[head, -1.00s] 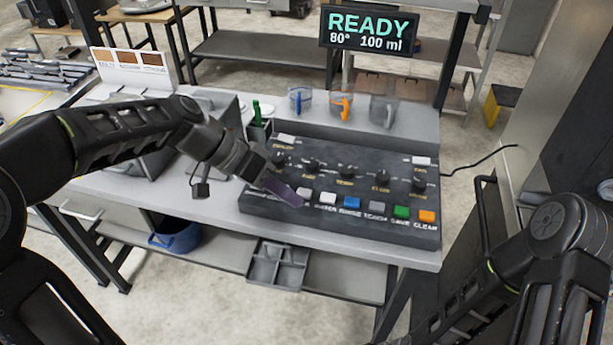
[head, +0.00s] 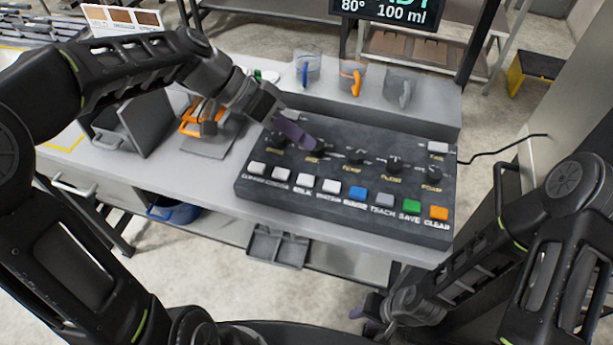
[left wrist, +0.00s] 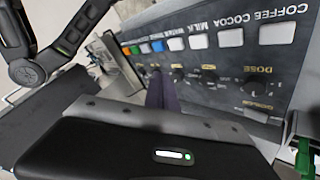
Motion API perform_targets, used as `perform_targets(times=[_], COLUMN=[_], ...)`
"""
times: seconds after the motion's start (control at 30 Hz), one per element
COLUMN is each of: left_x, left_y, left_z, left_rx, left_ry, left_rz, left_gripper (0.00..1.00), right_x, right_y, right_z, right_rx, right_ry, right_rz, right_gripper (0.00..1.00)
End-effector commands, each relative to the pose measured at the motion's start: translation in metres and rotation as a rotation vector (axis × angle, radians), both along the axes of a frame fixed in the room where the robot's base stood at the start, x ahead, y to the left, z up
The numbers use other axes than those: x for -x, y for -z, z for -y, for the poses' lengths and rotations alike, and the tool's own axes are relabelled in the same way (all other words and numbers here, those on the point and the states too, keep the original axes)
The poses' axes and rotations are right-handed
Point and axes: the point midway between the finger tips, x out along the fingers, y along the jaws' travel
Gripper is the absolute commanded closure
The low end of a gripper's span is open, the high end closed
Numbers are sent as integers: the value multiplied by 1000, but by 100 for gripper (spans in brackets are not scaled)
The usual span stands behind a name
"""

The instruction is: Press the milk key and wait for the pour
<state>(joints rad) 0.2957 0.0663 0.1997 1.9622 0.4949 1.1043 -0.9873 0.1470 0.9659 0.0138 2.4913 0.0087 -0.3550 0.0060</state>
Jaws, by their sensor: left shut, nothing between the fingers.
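The milk key (head: 304,181) is the third white key from the left in the front row of the dark control panel (head: 245,190). Its top is uncovered in the head view. In the left wrist view the milk key (left wrist: 199,42) shows beside its upside-down MILK label. My left gripper (head: 312,145) is shut and empty, with its purple fingers over the knob row behind the keys, apart from the milk key. The same fingers show in the left wrist view (left wrist: 161,93). My right gripper (head: 364,307) hangs low in front of the table; its finger gap is unclear.
The display (head: 385,12) is cut by the top edge and shows 80° and 100 ml. Several clear jugs, including an orange-handled one (head: 351,76), stand behind the panel. An orange item (head: 190,127) stands left of the panel, partly hidden by my left arm.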

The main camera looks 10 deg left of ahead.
Motion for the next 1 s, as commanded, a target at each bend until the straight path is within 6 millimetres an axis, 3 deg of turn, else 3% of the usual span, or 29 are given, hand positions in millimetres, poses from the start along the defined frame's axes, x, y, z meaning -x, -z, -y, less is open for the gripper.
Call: perform_targets(times=[0.6,1.0], left_x=[0,0], left_y=[76,83], left_z=[0,0], left_rx=[0,0], left_ry=[1,0], left_rz=[-1,0], left_gripper=[100,100], right_x=[-5,-6], right_y=[48,53], right_z=[-2,-3], right_rx=[-12,-13], right_ry=[-4,-6], right_rz=[16,21], right_gripper=[64,64])
